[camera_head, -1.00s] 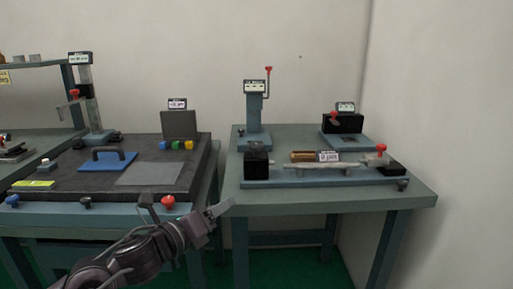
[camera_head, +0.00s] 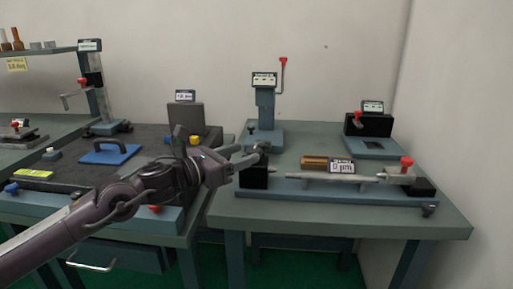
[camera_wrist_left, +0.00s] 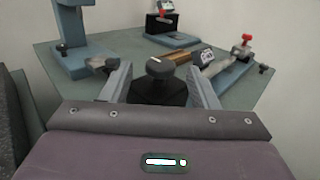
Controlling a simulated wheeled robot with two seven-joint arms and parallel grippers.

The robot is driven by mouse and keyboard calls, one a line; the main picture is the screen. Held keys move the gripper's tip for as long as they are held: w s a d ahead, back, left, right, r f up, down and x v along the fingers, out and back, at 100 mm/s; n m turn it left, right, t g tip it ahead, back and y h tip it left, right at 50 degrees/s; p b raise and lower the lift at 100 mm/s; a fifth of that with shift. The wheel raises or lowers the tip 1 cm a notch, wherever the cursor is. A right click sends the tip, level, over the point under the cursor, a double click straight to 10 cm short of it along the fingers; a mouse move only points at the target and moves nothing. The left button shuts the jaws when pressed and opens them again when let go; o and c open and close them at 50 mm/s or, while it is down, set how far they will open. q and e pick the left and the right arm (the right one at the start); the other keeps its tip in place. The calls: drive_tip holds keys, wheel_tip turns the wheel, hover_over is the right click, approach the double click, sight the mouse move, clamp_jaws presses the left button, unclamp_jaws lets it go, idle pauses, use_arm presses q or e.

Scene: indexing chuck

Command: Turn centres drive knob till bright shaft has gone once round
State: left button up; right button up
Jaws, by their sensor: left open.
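The centres (camera_head: 300,190) stand on the right-hand table as a long blue-grey base with a black block (camera_head: 254,178) at its left end. The bright shaft (camera_head: 322,178) lies level along it. The dark round drive knob (camera_wrist_left: 160,68), with a white mark on top, sits above the black block; in the head view the fingers partly hide it. My left gripper (camera_head: 248,156) is open at the knob. In the left wrist view, its fingers (camera_wrist_left: 158,76) stand either side of the knob, with visible gaps. My right gripper is not in view.
A bronze cylinder (camera_head: 315,162) and a labelled sign (camera_head: 341,167) stand behind the shaft. A red-topped knob (camera_head: 406,162) is at the right end. A column stand (camera_head: 265,115) rises behind the black block. The table's front strip (camera_head: 340,216) is clear.

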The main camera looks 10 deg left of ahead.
sight(249, 152)
use_arm(q)
drive_tip(key=shift+x, duration=2.25)
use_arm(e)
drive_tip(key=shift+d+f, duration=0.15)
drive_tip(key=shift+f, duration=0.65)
use_arm(q)
drive_tip(key=shift+f, duration=0.1)
drive_tip(key=shift+c, duration=0.4)
drive_tip(key=c, duration=0.9)
